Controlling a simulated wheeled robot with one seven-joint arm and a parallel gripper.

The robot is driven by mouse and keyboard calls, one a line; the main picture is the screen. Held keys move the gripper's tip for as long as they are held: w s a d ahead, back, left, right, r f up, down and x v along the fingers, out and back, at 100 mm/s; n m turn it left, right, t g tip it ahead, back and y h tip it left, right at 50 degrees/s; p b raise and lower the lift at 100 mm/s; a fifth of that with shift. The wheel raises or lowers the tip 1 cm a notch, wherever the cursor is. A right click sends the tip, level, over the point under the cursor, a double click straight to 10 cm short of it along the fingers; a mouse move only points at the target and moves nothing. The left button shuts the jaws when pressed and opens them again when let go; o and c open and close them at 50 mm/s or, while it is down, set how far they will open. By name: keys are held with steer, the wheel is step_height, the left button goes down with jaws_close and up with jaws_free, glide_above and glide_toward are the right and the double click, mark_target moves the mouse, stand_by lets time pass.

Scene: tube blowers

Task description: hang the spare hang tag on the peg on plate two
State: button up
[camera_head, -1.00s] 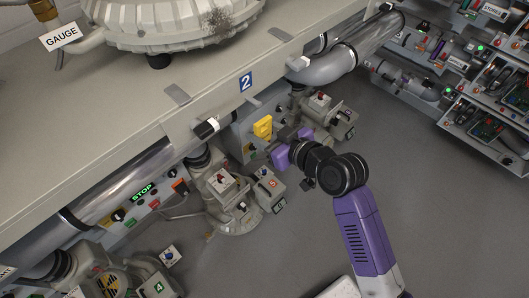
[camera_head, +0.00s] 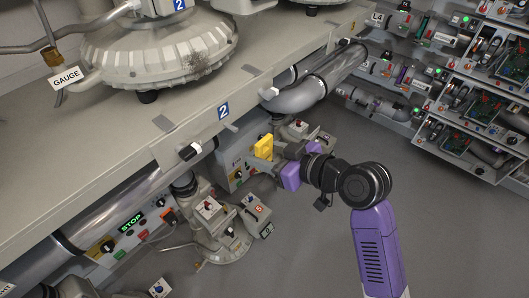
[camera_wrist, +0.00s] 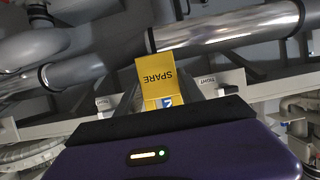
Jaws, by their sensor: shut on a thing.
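The spare hang tag is a yellow plate (camera_head: 264,146) held below the bench edge, to the lower right of the blue number 2 sign (camera_head: 223,112). In the wrist view the tag (camera_wrist: 159,75) reads SPARE upside down, with a small blue mark near its lower edge. My gripper (camera_head: 262,161) is shut on the tag's lower part; its grey fingers flank it in the wrist view (camera_wrist: 165,100). A grey panel (camera_head: 226,174) stands behind and left of the tag.
A thick silver pipe (camera_head: 318,90) bends under the bench to the right of the tag. Grey valve units (camera_head: 220,235) stand on the floor at lower left. Shelves of instruments (camera_head: 470,100) are at right. The floor between is clear.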

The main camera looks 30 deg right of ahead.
steer(key=w+a+f+b, duration=0.1)
steer(key=w+a, duration=0.2)
steer(key=w, duration=0.7)
steer(key=shift+w+a, duration=0.2)
stand_by(1.1)
stand_by(0.6)
steer(key=o, duration=1.4)
steer(key=shift+s, duration=0.1)
